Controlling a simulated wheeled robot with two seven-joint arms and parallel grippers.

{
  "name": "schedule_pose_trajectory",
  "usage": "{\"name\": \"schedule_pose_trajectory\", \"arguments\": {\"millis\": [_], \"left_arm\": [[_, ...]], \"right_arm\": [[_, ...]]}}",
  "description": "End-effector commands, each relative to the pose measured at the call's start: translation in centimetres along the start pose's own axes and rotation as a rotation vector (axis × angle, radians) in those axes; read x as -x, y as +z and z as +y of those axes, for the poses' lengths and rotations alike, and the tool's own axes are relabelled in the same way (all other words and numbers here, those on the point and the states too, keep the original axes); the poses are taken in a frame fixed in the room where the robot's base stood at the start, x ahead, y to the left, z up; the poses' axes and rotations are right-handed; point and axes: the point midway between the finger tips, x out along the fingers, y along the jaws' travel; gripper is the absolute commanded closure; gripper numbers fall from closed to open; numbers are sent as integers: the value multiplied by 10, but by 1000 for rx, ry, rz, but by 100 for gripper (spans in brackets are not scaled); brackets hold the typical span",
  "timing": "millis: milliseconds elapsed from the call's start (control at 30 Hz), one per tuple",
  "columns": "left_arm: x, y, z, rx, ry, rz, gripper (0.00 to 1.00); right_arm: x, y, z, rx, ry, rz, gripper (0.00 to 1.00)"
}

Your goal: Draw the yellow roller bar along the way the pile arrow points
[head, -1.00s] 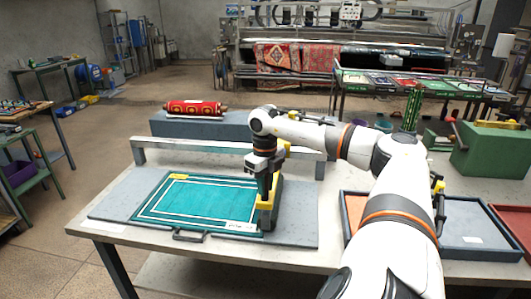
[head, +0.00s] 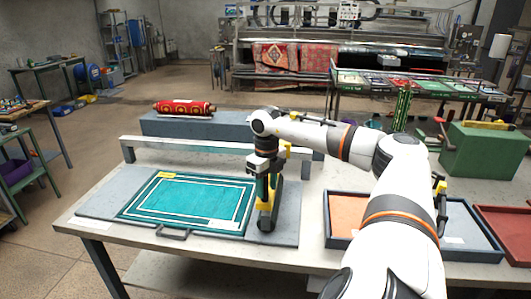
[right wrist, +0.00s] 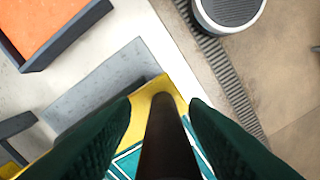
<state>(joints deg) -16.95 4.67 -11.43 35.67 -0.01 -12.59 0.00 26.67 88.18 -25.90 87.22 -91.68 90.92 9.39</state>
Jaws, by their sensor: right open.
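The teal rug (head: 185,203) with white border lines lies flat on a grey board (head: 100,195) on the table. My right gripper (head: 264,190) points down just right of the rug. Yellow parts of the roller bar (head: 265,207) show at its fingertips, beside a dark grey upright piece. In the right wrist view the yellow bar (right wrist: 150,98) lies beyond the open fingers, by the rug's edge. A dark post (right wrist: 163,135) stands between the fingers; whether they touch it is unclear. A yellow label (head: 167,175) is on the rug's far edge; no arrow can be made out. My left gripper is out of view.
A grey rail (head: 185,145) runs behind the board, with a red patterned roll (head: 183,107) on a block beyond. An orange-lined tray (head: 348,212) and a red tray (head: 505,228) lie to the right. A dark handle (head: 172,233) sits at the front.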

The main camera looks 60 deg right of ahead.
Motion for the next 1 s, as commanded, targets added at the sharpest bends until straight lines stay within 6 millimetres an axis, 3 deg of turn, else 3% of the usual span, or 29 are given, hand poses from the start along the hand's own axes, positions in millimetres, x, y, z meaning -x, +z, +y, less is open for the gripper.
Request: {"name": "schedule_pose_trajectory", "arguments": {"millis": [367,467,800,1000], "left_arm": [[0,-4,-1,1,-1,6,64],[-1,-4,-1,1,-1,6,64],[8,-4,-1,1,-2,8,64],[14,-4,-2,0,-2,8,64]], "right_arm": [[5,-1,-1,2,-1,6,57],[18,-2,-1,1,-2,7,57],[91,-1,0,2,-5,8,57],[116,0,1,0,-3,5,57]]}}
